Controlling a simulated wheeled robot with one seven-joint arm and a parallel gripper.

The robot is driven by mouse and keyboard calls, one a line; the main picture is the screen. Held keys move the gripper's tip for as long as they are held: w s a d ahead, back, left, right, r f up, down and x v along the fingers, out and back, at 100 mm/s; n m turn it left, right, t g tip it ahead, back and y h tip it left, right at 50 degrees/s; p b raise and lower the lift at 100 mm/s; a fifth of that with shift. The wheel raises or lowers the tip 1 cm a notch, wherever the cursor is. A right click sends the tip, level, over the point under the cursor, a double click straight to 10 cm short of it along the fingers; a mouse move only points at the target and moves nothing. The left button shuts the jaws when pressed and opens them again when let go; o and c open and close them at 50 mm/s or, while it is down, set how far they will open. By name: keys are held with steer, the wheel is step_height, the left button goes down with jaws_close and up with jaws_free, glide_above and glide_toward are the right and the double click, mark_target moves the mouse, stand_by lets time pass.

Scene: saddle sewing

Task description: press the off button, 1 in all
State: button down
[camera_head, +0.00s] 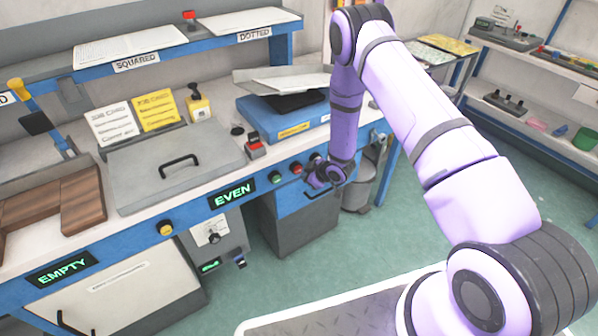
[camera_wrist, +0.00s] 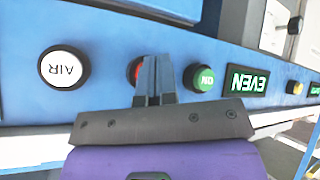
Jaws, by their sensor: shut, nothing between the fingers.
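A red button (camera_head: 296,167) sits on the blue front edge of the bench, between a green button (camera_head: 276,177) and my gripper (camera_head: 316,177). In the wrist view the red button (camera_wrist: 135,71) is mostly hidden behind the fingers of my gripper (camera_wrist: 156,62), and no label on it can be read. The fingers are together and empty, pointing at the panel over the red button. I cannot tell whether they touch it. The green button (camera_wrist: 204,79) reads "ON" there. A white button (camera_wrist: 64,66) on the other side reads "AIR".
The lit "EVEN" sign (camera_head: 232,195) is on the same panel, and a yellow knob (camera_head: 165,228) is farther left. A drawer handle (camera_head: 321,192) sits below the panel near my gripper. A red-topped switch box (camera_head: 254,146) stands on the bench. Open floor lies in front.

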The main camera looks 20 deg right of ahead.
steer(key=shift+w+a, duration=0.1)
steer(key=shift+w, duration=0.2)
steer(key=shift+w+a, duration=0.15)
steer(key=shift+w, duration=0.35)
stand_by(0.9)
steer(key=shift+s, duration=0.15)
steer(key=shift+s+d, duration=0.3)
steer(key=shift+s, duration=0.45)
steer(key=shift+s+d, duration=0.25)
steer(key=shift+s, duration=0.55)
steer(key=shift+s+d, duration=0.25)
steer(key=shift+s, duration=0.55)
steer(key=shift+s+d, duration=0.25)
steer(key=shift+s, duration=0.55)
